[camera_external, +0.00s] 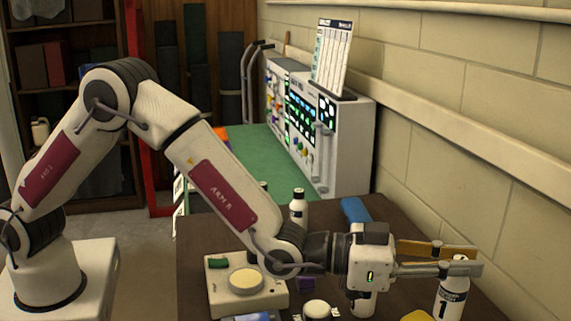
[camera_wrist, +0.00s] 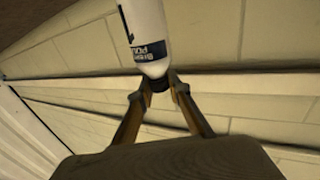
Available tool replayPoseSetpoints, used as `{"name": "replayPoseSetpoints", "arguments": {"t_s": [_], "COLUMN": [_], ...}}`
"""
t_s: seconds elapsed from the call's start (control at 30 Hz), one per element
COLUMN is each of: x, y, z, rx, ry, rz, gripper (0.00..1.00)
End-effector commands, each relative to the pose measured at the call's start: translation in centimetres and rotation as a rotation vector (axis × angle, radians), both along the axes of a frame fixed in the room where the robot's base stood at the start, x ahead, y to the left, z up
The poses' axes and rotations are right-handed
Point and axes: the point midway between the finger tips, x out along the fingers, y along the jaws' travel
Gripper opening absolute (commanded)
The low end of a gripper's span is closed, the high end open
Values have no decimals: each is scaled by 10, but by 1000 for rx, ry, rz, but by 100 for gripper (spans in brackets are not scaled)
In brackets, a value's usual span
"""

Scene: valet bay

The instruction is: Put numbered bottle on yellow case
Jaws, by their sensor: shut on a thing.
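The numbered bottle (camera_external: 451,296) is white with a black band and a large "1". It is roughly upright at the lower right of the external view, its base near the bottom edge. My gripper (camera_external: 459,261) is shut on the top of this bottle. In the wrist view, the bottle (camera_wrist: 147,36) extends away from the fingertips (camera_wrist: 160,80), which close around its dark cap. I cannot tell whether its base touches the table. A yellow thing (camera_external: 417,316), cut off by the bottom edge, lies left of the bottle; it may be the yellow case, but too little shows.
Another white bottle (camera_external: 299,208) stands behind my forearm, and a further one (camera_external: 362,302) shows below my wrist. A scale-like device (camera_external: 219,290), a white round item (camera_external: 317,310) and a blue object (camera_external: 355,210) are on the brown table (camera_external: 385,235). A block wall (camera_external: 510,190) runs close on the right.

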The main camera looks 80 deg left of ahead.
Motion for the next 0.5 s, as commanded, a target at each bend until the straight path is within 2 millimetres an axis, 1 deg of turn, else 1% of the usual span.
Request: {"name": "replayPoseSetpoints", "arguments": {"t_s": [0.1, 0.37, 0.5], "x": [0, 0, 0], "y": [0, 0, 0], "z": [-5, -5, -9], "rx": [-1, -1, 0], "ry": [-2, -2, 0], "rz": [0, 0, 0], "gripper": [0, 0, 0]}}
